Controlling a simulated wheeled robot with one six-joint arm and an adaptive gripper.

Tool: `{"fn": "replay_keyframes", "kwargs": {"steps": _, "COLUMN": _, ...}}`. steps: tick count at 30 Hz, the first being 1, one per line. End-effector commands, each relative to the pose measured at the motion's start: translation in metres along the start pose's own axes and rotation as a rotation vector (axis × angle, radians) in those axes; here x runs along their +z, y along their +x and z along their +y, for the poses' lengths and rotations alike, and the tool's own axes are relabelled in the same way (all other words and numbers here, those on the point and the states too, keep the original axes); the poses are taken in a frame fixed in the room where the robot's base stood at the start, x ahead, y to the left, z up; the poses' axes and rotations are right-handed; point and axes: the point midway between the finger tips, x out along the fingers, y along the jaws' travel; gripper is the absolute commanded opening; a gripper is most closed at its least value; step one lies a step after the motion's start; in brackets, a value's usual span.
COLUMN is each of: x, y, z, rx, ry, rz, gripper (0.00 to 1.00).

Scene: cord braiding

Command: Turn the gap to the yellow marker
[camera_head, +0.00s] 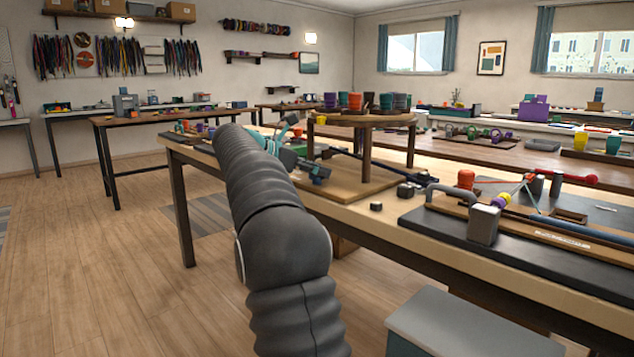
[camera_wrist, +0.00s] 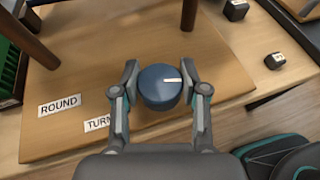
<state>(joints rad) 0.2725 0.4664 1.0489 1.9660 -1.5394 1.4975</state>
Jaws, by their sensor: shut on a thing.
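A round blue-grey knob (camera_wrist: 160,90) with a white line on top sits on a wooden base (camera_wrist: 70,75) in the wrist view. The line points to the right. My gripper (camera_wrist: 159,74) is shut on the knob, one finger on each side. A label reading ROUND (camera_wrist: 60,106) and a partly hidden TURN label (camera_wrist: 99,123) lie left of it. In the head view the round wooden top (camera_head: 362,121) stands on legs above the base, carrying several coloured bobbins (camera_head: 355,101). A small yellow spot (camera_head: 321,119) shows at its left rim. I cannot make out the gap.
Dark legs (camera_wrist: 189,14) of the stand rise close behind the knob. Small dark blocks (camera_wrist: 275,61) lie to the right. In the head view a black board (camera_head: 420,222) with a metal block (camera_head: 484,224) lies right of the stand. A grey box (camera_head: 465,325) stands in front of the table.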

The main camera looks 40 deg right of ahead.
Motion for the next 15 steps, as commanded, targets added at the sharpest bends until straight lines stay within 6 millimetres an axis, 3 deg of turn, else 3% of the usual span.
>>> {"fn": "replay_keyframes", "kwargs": {"steps": 15, "x": 0.0013, "y": 0.0008, "z": -0.0026, "rx": 0.452, "ry": -0.186, "rz": 0.0, "gripper": 0.09}}
